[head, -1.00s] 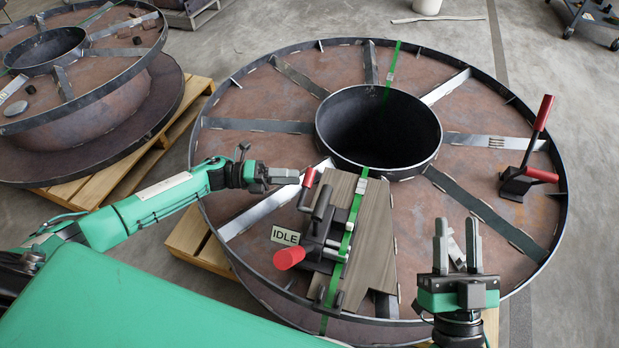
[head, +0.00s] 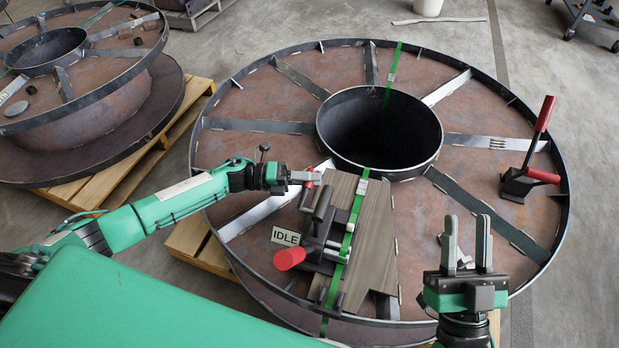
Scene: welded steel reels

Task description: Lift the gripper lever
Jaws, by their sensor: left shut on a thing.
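A strapping tool (head: 319,247) with a dark body sits on wooden boards, over a green strap (head: 346,244). Its gripper lever has a small red grip (head: 308,184) at the upper end, largely covered by my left gripper. A larger red handle (head: 290,259) sticks out at the tool's lower left. My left gripper (head: 308,177) reaches in from the left and is shut on the lever at its red grip. My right gripper (head: 467,238) is open and empty, fingers up, over the lower right part of the reel.
The big steel reel (head: 470,187) with its open hub fills the middle. A second tool with red handles (head: 525,178) stands on its right side. An IDLE sign (head: 285,236) sits beside the strapping tool. Another reel (head: 110,125) lies on a pallet at left.

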